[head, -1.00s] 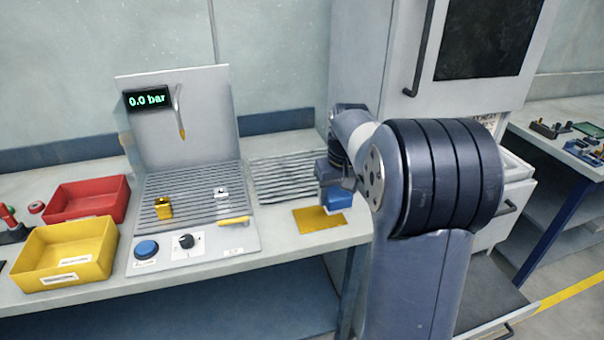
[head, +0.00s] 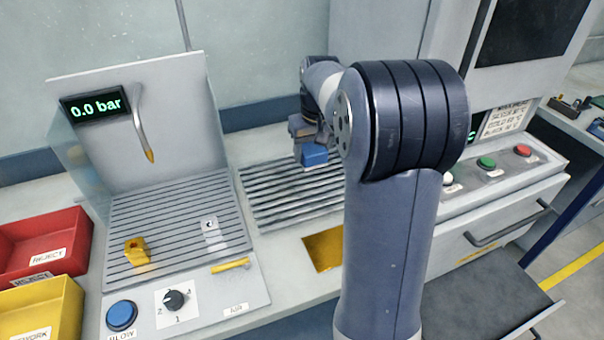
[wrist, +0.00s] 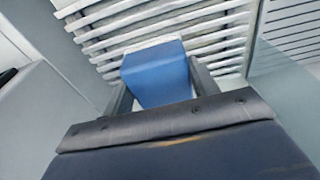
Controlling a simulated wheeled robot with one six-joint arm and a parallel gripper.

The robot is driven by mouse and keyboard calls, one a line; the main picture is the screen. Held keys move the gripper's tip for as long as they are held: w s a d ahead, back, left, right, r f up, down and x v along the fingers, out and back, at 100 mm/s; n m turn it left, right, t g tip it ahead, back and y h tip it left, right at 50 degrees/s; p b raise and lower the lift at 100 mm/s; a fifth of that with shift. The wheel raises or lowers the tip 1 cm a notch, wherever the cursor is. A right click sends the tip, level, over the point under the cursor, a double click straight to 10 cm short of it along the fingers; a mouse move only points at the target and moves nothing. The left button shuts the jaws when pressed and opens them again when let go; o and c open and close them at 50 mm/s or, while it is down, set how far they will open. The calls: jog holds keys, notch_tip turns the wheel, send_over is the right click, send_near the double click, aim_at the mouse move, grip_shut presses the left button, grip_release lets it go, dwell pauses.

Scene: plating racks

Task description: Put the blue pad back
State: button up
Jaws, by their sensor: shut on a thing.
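The blue pad (head: 314,157) is a blue block under my gripper (head: 310,144), which is shut on it. In the wrist view the pad (wrist: 155,74) sits between the two fingers of my gripper (wrist: 160,92). A pale layer shows at its far edge. Behind and below it are the light slats of the slatted rack (head: 262,202). In the head view the pad appears over the back right part of this rack. I cannot tell whether it touches the slats. A yellow mat (head: 322,252) lies bare on the bench in front of the rack.
Left of the rack is a grooved station with a gauge (head: 95,106) reading 0.0 bar, a yellow block (head: 136,251), a small pale part (head: 210,229) and a blue button (head: 122,315). Red (head: 40,240) and yellow (head: 45,305) bins stand further left. A grey cabinet with buttons is at right.

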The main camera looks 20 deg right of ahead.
aim_at(310, 188)
notch_tip(310, 188, down, 10)
jog(key=shift+w+r, duration=0.1)
dwell(0.4)
jog(key=shift+f, duration=0.2)
jog(key=o, duration=1)
jog(key=shift+c, duration=0.2)
jog(key=shift+r, duration=0.1)
jog(key=r, duration=0.4)
jog(key=s+r, duration=0.1)
jog(key=r, duration=0.7)
jog(key=shift+s, duration=0.4)
